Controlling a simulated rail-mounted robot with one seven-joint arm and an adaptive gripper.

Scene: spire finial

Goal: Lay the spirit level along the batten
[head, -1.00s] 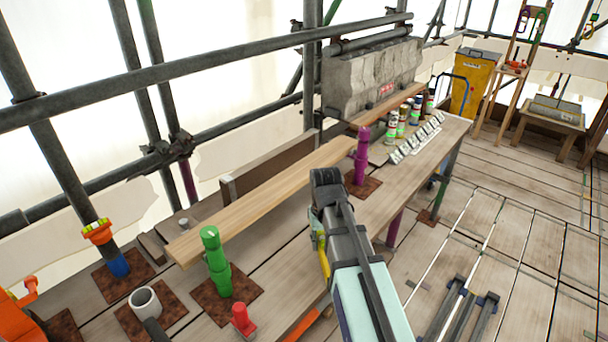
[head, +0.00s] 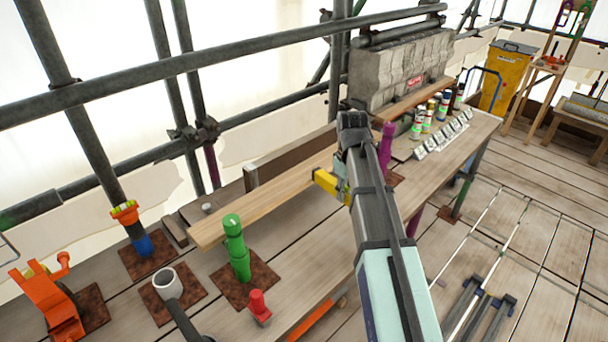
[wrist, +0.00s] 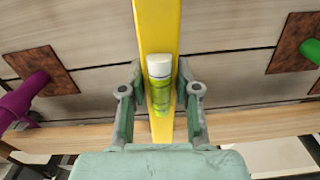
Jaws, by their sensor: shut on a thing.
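The batten (head: 260,209) is a pale wooden plank running diagonally along the bench beside a green post (head: 237,252) and a purple post (head: 385,147). The spirit level (head: 325,182) is a yellow bar; in the head view one end shows over the batten, and my arm hides the rest. My gripper (head: 341,172) is shut on it. In the wrist view, my gripper (wrist: 160,100) has its fingers either side of the level (wrist: 158,22), by a white-capped green part. The level crosses a pale wooden strip there; the gap beneath cannot be told.
A red stub (head: 259,307), a grey cup (head: 168,284) and an orange tool (head: 48,298) are at the near left. Several cans (head: 428,116) and white labelled blocks (head: 443,138) stand to the right. A scaffold rail (head: 220,62) runs behind the bench.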

